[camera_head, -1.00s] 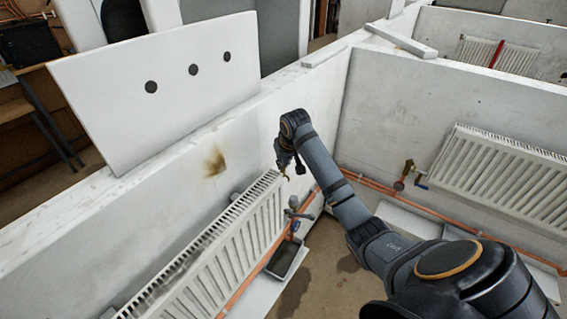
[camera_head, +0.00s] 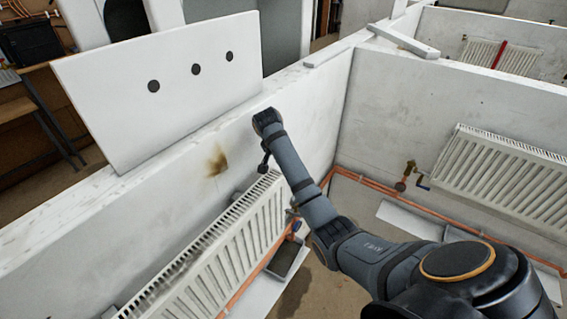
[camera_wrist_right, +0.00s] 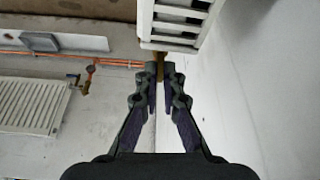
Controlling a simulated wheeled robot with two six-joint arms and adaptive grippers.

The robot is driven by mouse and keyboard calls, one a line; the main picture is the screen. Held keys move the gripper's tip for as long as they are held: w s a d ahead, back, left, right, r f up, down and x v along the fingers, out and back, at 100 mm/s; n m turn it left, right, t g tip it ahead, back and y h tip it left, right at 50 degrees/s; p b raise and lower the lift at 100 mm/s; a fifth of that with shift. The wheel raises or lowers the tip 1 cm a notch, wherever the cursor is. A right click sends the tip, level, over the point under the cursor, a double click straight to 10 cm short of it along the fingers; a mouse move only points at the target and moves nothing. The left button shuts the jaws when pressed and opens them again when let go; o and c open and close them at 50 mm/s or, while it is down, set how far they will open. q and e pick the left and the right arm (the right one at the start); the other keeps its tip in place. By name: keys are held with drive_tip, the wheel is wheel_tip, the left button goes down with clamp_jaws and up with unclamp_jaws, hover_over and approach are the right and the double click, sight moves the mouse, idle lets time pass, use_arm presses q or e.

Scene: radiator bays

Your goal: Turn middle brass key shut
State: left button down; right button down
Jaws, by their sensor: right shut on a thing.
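My right gripper (camera_wrist_right: 160,88) is shut on a small brass key (camera_wrist_right: 161,70), just below the end of a white radiator (camera_wrist_right: 178,22) in the right wrist view. Only a narrow brown-gold strip of the key shows between the fingertips, so its turn angle cannot be told. In the head view my right gripper (camera_head: 264,162) is a small dark shape at the upper end of the near radiator (camera_head: 215,258), beside the wall. The key is not distinguishable there. My left gripper is not in view.
A white panel with three black dots (camera_head: 160,90) stands on the partition wall. Copper pipe (camera_head: 385,192) runs low along the walls. Another radiator (camera_head: 505,180) with a brass valve (camera_head: 409,172) is at the right. A dark tray (camera_head: 287,260) lies below the near radiator's end.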

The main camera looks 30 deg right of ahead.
drive_tip(key=shift+w+r+m+g, duration=0.1)
drive_tip(key=shift+m+g, duration=0.2)
drive_tip(key=shift+m, duration=0.6)
drive_tip(key=c, duration=1.8)
unclamp_jaws()
